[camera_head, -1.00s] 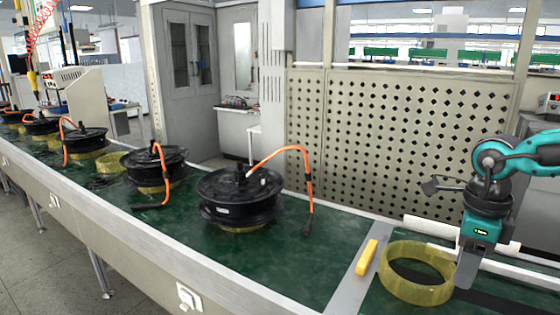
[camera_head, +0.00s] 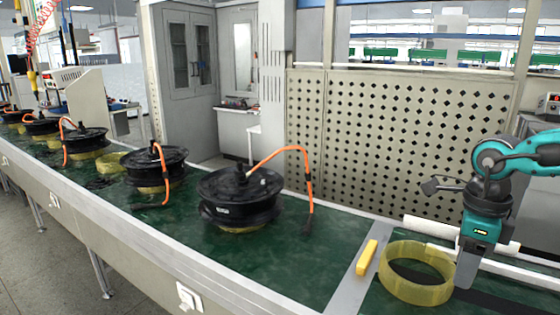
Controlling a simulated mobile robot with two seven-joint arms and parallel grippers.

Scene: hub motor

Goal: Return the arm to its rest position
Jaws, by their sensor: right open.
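My right arm comes in from the right edge in the head view, with a teal and dark wrist. Its gripper (camera_head: 468,268) points down beside the right side of a yellow ring (camera_head: 416,273) on the bench. The gripper is open, and I see nothing held in it. The ring lies flat and looks empty. From this angle I cannot tell whether a fingertip touches the ring. My left arm and gripper are not in view.
Black hub motors with orange cables, the nearest a large one (camera_head: 239,197), stand in a row on the green conveyor (camera_head: 290,262). A yellow block (camera_head: 367,257) lies on the grey divider left of the ring. A perforated panel (camera_head: 400,135) stands behind.

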